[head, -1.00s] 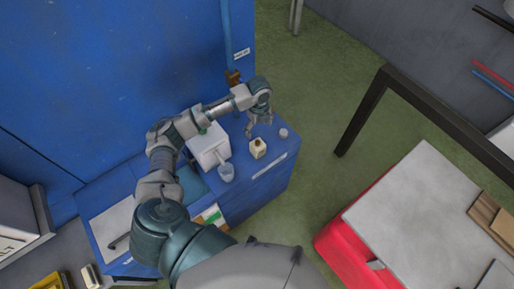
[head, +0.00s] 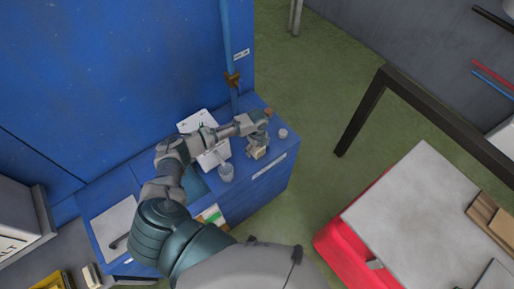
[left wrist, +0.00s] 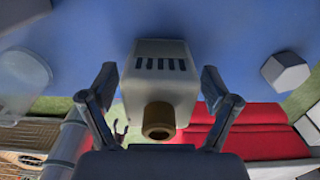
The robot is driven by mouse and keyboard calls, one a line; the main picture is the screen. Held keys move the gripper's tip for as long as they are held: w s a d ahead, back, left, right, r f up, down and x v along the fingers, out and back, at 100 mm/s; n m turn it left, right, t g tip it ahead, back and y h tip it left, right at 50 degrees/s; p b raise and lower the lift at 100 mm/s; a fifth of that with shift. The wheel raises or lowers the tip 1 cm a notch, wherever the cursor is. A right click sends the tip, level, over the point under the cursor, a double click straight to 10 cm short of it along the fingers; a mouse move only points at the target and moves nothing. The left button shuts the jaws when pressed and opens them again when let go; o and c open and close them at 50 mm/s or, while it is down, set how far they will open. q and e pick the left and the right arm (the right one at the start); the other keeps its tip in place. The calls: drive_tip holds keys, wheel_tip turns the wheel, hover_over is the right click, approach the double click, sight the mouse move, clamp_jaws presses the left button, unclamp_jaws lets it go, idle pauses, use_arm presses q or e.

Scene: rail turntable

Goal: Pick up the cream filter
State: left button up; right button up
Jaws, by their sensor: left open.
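The cream filter (head: 257,153) stands on the blue bench top, partly covered by my left gripper in the head view. In the left wrist view the cream filter (left wrist: 160,88) is a pale box with a row of dark slots and a brown-gold round end toward the camera. My left gripper (left wrist: 160,72) is open, with one finger on each side of the filter. A gap shows between the filter and each finger. In the head view my left gripper (head: 259,141) is over the filter.
The blue bench (head: 262,182) also holds a pale cup (head: 226,172), a small white piece (head: 283,133) and a white box (head: 208,150) under my arm. A blue wall panel (head: 110,80) and vertical pipe (head: 226,40) stand behind.

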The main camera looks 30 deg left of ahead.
use_arm(q)
drive_tip(key=shift+f, duration=0.6)
drive_tip(key=c, duration=1.4)
drive_tip(key=shift+o, duration=0.2)
